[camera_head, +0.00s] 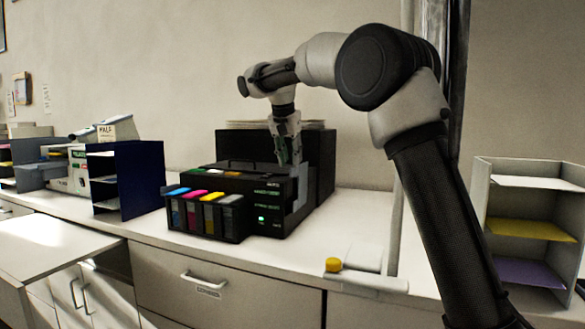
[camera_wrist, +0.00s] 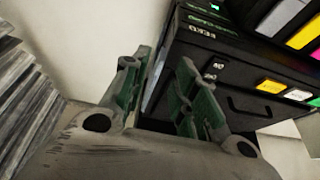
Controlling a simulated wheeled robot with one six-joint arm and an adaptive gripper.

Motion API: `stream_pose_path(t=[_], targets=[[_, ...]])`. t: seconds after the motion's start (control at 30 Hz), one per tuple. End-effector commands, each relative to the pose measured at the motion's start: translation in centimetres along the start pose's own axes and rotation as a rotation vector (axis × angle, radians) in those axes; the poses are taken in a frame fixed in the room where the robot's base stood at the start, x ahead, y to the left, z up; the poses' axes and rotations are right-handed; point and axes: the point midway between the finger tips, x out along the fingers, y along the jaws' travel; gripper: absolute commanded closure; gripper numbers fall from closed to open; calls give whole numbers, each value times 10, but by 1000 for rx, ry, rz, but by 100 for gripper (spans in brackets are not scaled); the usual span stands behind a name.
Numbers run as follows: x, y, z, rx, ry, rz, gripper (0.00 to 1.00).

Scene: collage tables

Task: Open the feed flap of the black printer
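The black printer (camera_head: 262,190) stands on the white counter, with coloured ink cartridges (camera_head: 203,213) at its front left and a small green light on its front. My gripper (camera_head: 287,158) points down at the printer's upper right part, in front of a dark upright panel (camera_head: 250,147). In the wrist view my gripper (camera_wrist: 168,60) shows two green-padded fingers apart, with no object clearly held between them. The printer's black body (camera_wrist: 215,65) lies just beyond the fingers, at the upper right. Which part is the feed flap, and whether a finger touches it, I cannot tell.
A yellow button (camera_head: 333,265) on a pale base sits at the counter's front edge. A dark blue organizer (camera_head: 126,180) stands left of the printer. A shelf unit (camera_head: 482,195) stands at the right. A stack of grey sheets (camera_wrist: 25,105) shows in the wrist view.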

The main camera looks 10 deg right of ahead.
Motion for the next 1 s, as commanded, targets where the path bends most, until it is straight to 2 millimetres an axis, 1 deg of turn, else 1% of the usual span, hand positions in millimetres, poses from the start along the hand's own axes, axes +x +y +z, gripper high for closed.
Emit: stream_pose_path(t=[0.03,0.1,0.23,0.33,0.57,0.73,1.0], targets=[[9,1,0,0,-1,2,71],[20,1,0,0,-1,2,71],[33,1,0,0,-1,1,71],[38,0,0,0,0,0,71],[39,0,0,0,0,0,71],[39,0,0,0,0,0,100],[38,0,0,0,0,-1,100]])
